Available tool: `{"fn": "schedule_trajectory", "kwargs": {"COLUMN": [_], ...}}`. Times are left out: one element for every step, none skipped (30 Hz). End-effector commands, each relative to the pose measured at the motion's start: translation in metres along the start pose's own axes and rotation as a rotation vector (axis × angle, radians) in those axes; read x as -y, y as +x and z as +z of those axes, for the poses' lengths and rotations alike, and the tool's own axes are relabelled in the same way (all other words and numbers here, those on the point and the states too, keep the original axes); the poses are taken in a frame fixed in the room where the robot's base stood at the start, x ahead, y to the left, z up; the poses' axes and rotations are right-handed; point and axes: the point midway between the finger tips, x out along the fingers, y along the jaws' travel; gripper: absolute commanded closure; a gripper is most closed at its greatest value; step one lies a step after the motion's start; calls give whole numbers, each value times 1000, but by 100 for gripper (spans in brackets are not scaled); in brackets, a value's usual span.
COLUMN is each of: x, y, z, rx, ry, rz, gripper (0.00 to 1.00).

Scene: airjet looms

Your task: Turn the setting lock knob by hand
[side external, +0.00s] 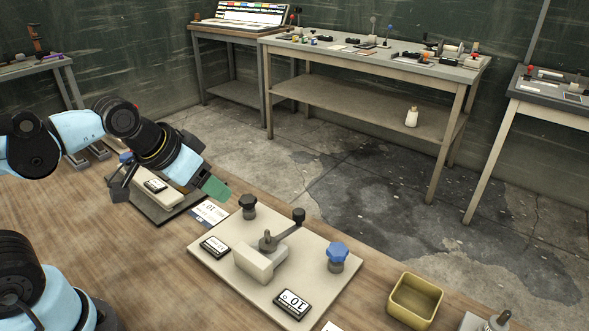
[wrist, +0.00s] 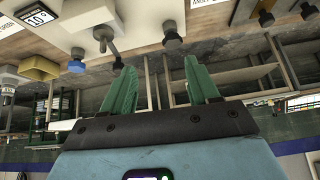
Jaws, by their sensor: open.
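A pale plate (side external: 226,265) on the wooden bench carries a black knob (side external: 248,206), a crank lever with a black ball (side external: 298,215) and a blue lobed knob (side external: 337,254). I cannot tell from any marking which is the setting lock knob. In the wrist view the black knob (wrist: 172,41) shows beyond and between the fingertips, the crank (wrist: 105,38) and blue knob (wrist: 76,64) to its left. My gripper (side external: 216,188) is left of the black knob, above the bench, with a gap between. Its green fingers (wrist: 164,75) are apart and empty.
A second device (side external: 165,200) stands below my wrist, with a printed card (side external: 209,213) beside it. A yellow open box (side external: 414,300) stands right of the plate. Labelled blocks (side external: 292,304) sit on the plate. Tables (side external: 370,60) stand behind, across the floor.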

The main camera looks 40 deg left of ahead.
Motion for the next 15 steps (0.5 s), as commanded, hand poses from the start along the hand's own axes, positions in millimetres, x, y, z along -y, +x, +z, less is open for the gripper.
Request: {"fn": "schedule_trajectory", "kwargs": {"x": [-7, -11, -18, -23, -28, -36, -42, -48, -56, -62, -68, -77, -84, -91, -101], "y": [-1, -1, 0, 0, 1, 2, 4, 5, 7, 9, 11, 14, 17, 20, 24], "z": [-10, -14, -22, -27, -33, -40, -45, -50, -56, -60, -64, -69, -73, -76, -80], "rx": [22, 39, 61, 80, 99, 123, 141, 160, 184, 201, 219, 243, 259, 277, 300], "ry": [41, 67, 107, 139, 171, 214, 247, 279, 323, 355, 387, 432, 464, 497, 542], "rz": [14, 22, 35, 44, 54, 67, 77, 87, 100, 111, 121, 135, 145, 155, 169], "gripper": [40, 40, 40, 40, 40, 40, 40, 40, 40, 40, 40, 40, 40, 40, 40]}}
